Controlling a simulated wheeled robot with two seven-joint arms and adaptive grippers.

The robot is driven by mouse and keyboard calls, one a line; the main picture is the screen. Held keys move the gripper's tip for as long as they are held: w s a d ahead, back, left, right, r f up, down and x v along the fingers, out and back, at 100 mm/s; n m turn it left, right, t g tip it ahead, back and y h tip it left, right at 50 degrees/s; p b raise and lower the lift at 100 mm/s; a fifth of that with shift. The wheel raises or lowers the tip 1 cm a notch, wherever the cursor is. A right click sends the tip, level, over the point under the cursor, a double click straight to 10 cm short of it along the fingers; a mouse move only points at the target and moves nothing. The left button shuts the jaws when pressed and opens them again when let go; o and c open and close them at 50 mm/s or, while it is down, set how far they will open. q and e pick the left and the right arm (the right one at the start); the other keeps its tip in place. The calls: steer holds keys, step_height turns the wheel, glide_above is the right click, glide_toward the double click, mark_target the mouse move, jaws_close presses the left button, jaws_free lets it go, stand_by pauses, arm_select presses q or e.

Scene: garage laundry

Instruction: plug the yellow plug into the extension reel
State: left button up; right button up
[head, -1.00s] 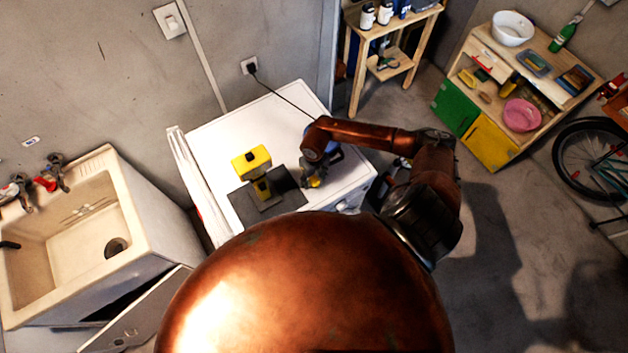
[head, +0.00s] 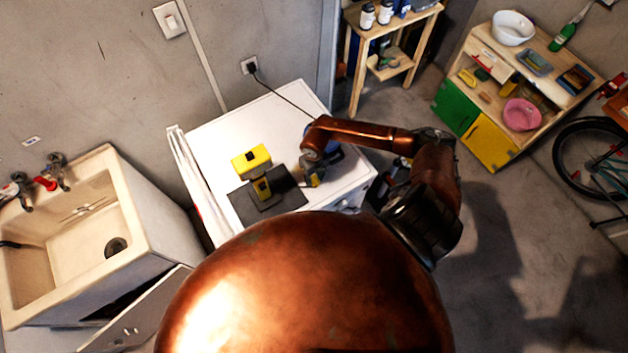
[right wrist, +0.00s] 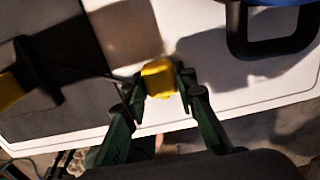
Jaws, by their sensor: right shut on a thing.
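The yellow plug (right wrist: 158,80) is between the two fingertips of my right gripper (right wrist: 160,82) in the right wrist view, and the gripper is shut on it. In the head view this gripper (head: 314,178) is over the right part of the white appliance top (head: 230,122), right of a dark mat. The extension reel (head: 335,152) seems to be the blue thing mostly hidden behind my right arm. Its blue edge and black frame (right wrist: 270,47) show at the upper right of the wrist view, apart from the plug. Its sockets are hidden. My left gripper is out of view.
A yellow and black device (head: 252,160) stands on the dark mat (head: 285,198), left of my gripper. A black cable (head: 285,97) runs from the wall socket (head: 249,66) towards the reel. A sink (head: 80,220) is at left, and shelves (head: 390,65) stand behind.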

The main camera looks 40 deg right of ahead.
steer(key=shift+r+b, duration=0.35)
steer(key=shift+r, duration=0.25)
steer(key=s+a+r+b, duration=0.1)
steer(key=s+r+b, duration=0.3)
steer(key=s+r, duration=0.7)
steer(key=s, duration=0.3)
steer(key=shift+a+r, duration=0.3)
steer(key=shift+r, duration=0.1)
steer(key=shift+w, duration=0.1)
